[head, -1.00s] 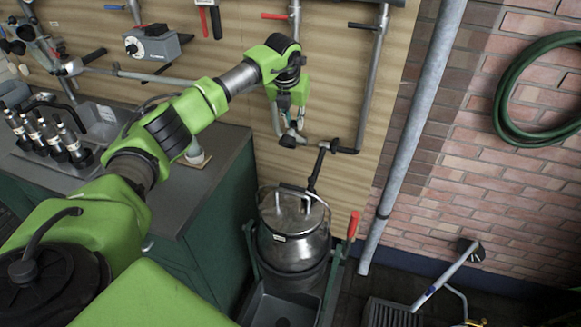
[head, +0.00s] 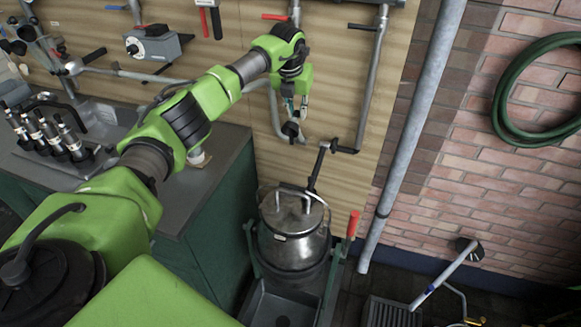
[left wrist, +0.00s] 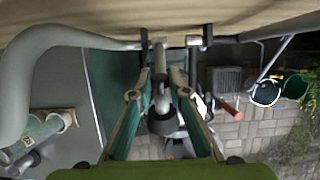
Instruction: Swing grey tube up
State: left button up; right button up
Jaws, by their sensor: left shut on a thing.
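My left gripper (head: 291,108) is in front of the wooden board, above the steel churn. It is shut on a grey tube (left wrist: 158,65) with a dark round end (left wrist: 162,123). In the left wrist view the tube stands between the two green fingers (left wrist: 160,95). In the head view the dark end (head: 290,129) shows just below the fingertips, and the gripper hides much of the tube. A curved grey pipe (head: 274,115) runs close behind the gripper. I cannot tell where it joins the held tube. My right gripper is not in view.
The steel churn (head: 293,240) stands below, with a black-handled pipe elbow (head: 345,149) above it. A slanted grey pipe (head: 412,130) crosses at the right. A green hose (head: 505,100) hangs on the brick wall.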

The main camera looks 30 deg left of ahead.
pick_arm(q)
jog(key=shift+w+a+r, duration=0.1)
jog(key=shift+w+r, duration=0.05)
jog(key=shift+w, duration=0.4)
jog(key=shift+w+a+r, duration=0.1)
jog(key=shift+w+r, duration=0.05)
jog(key=shift+w, duration=0.4)
jog(key=o, duration=0.8)
jog(key=shift+f, duration=0.1)
jog(key=shift+o, duration=0.5)
jog(key=shift+w, duration=0.1)
jog(key=shift+a, duration=0.1)
jog(key=p+v, duration=0.4)
jog(key=shift+r, duration=0.3)
jog(key=shift+p+v, duration=0.75)
jog(key=shift+v, duration=0.55)
jog(key=shift+s, duration=0.25)
jog(key=shift+f, duration=0.1)
